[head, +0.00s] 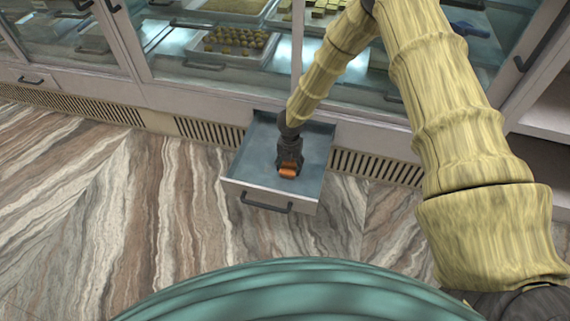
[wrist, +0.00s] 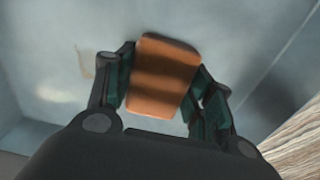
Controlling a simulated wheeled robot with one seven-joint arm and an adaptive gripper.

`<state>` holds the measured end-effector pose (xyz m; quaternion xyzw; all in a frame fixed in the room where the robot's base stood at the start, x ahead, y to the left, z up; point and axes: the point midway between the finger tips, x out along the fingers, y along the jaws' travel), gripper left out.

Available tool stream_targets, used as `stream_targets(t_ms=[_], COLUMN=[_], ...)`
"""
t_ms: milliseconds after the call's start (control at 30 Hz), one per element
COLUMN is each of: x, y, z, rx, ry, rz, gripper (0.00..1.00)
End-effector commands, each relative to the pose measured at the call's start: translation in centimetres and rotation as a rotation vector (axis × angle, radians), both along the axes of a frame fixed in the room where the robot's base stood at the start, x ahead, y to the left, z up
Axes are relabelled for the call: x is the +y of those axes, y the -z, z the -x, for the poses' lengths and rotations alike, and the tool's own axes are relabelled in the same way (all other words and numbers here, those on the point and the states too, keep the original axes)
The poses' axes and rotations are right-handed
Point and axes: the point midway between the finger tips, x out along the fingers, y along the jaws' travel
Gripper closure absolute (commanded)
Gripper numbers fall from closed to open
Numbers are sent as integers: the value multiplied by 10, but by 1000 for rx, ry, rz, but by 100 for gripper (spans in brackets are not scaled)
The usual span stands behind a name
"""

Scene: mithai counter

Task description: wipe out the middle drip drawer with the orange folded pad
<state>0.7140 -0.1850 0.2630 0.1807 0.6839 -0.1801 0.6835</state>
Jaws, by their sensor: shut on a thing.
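The orange folded pad (head: 288,171) is held in my gripper (head: 289,164), inside the open middle drip drawer (head: 308,190). The drawer is a shallow tray with a grey-blue floor, pale walls and a dark front handle, pulled out from the counter base. In the wrist view, the fingers of my gripper (wrist: 165,85) press on both sides of the pad (wrist: 163,75). The drawer floor (wrist: 60,60) lies beyond the pad, with a faint pale tan patch (wrist: 88,68) to its left. Whether the pad touches the floor is hard to tell.
Glass display cases with trays of sweets (head: 235,45) stand above the drawer. Slatted vents (head: 215,131) run along the counter base on both sides. Another drawer handle (head: 30,81) shows at far left. The marble-patterned floor (head: 130,210) in front is clear.

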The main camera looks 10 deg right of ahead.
Motion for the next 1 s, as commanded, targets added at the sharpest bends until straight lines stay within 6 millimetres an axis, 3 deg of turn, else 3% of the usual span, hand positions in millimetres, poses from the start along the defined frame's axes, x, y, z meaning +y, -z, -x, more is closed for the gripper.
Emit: stream_targets(t_ms=[133,700,1000], x=[2,5,6], y=[-26,-76,-82], z=[-1,-1,-1], rx=[-2,-1,0], ry=[-3,-7,-9], rz=[-1,-1,0], gripper=[73,73,73])
